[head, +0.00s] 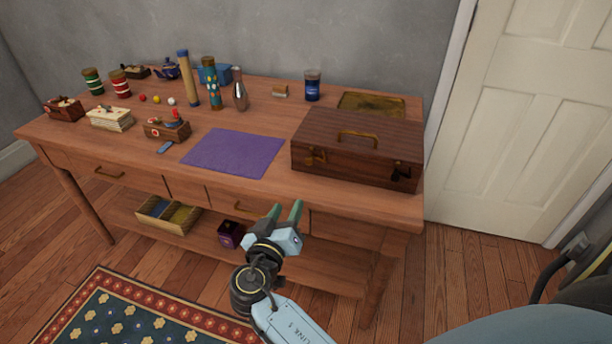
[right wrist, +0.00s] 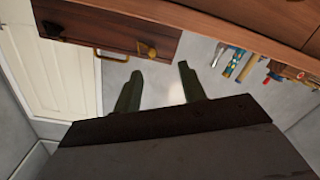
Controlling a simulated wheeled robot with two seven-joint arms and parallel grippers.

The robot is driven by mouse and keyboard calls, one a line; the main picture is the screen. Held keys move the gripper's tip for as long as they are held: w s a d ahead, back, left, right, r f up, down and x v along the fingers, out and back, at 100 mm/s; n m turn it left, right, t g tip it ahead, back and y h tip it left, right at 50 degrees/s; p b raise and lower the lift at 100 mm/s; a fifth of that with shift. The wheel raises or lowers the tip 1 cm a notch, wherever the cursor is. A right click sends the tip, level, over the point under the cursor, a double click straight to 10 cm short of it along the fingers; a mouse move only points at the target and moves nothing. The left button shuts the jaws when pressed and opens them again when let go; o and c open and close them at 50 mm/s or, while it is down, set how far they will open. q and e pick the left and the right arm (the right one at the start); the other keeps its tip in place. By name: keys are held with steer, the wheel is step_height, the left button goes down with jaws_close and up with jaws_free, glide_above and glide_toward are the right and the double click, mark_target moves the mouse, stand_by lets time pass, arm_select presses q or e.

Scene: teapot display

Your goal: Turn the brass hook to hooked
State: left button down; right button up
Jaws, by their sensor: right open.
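A dark brown wooden case (head: 345,168) with a brass handle (head: 358,133) stands at the right end of the table. The brass hook (head: 316,157) is on the left of its front face; a dark latch (head: 400,173) is on the right. In the right wrist view, tilted upside down, the brass hook (right wrist: 147,50) shows on the case front (right wrist: 100,27). I cannot tell whether it is hooked. My right gripper (head: 285,211) is open and empty, in front of the table edge, below and left of the hook and apart from it. My left gripper is not in view.
A purple mat (head: 235,153) lies left of the case. Jars, tubes, a silver bottle (head: 239,92) and small boxes stand farther left and back. A blue jar (head: 312,86) and a brass tray (head: 371,104) are behind the case. A drawer handle (head: 250,208) protrudes near my gripper.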

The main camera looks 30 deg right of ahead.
steer(key=r, duration=0.2)
glide_toward(308, 162)
steer(key=shift+m+h, duration=0.4)
steer(key=x, duration=0.8)
steer(key=shift+w+a+f, duration=0.1)
steer(key=shift+w+f, duration=0.05)
steer(key=shift+f, duration=0.1)
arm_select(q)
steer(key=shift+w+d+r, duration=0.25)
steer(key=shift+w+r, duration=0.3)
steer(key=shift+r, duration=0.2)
arm_select(e)
jaws_close()
